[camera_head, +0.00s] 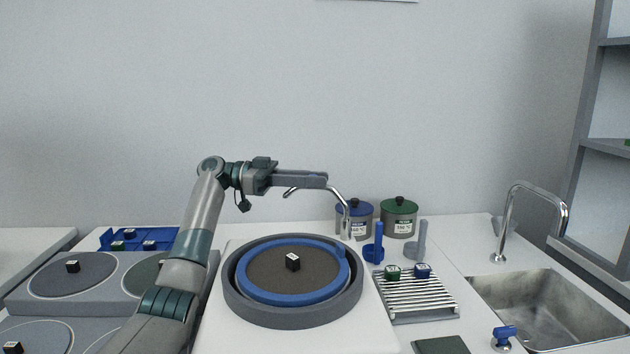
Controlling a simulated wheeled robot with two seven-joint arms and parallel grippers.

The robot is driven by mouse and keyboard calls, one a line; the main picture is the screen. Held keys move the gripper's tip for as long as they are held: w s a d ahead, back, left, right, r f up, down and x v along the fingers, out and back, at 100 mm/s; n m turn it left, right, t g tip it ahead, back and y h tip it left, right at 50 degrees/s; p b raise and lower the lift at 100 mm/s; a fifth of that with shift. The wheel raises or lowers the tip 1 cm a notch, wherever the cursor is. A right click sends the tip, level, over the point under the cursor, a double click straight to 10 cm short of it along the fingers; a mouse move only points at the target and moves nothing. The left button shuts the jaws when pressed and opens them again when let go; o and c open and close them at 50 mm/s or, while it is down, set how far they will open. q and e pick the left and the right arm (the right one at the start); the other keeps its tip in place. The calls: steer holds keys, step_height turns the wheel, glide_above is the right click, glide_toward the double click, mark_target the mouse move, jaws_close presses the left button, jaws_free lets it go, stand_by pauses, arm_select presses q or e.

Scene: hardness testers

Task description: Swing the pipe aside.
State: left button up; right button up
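A thin silver bent pipe (343,207) stands behind the round polishing wheel (338,299). Its lower end comes down at the wheel's back right, and its other end shows left of my fingers. My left gripper (318,181) reaches in from the left above the back of the wheel. Its fingers overlap the upper stretch of the pipe. They are seen side on, so I cannot tell whether they grip, touch or only pass in front of it. My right gripper is out of view.
A small black block (293,262) sits on the wheel's disc. A blue-lidded jar (354,219) and green-lidded jar (399,218) stand behind right. A slatted rack (416,296) is to the right, then a sink (548,306) with a tall tap (515,195).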

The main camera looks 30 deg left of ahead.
arm_select(q)
steer(key=o, duration=0.4)
steer(key=shift+o, duration=0.2)
steer(key=v, duration=1.7)
steer(key=shift+a+b, duration=0.2)
steer(key=shift+b, duration=0.1)
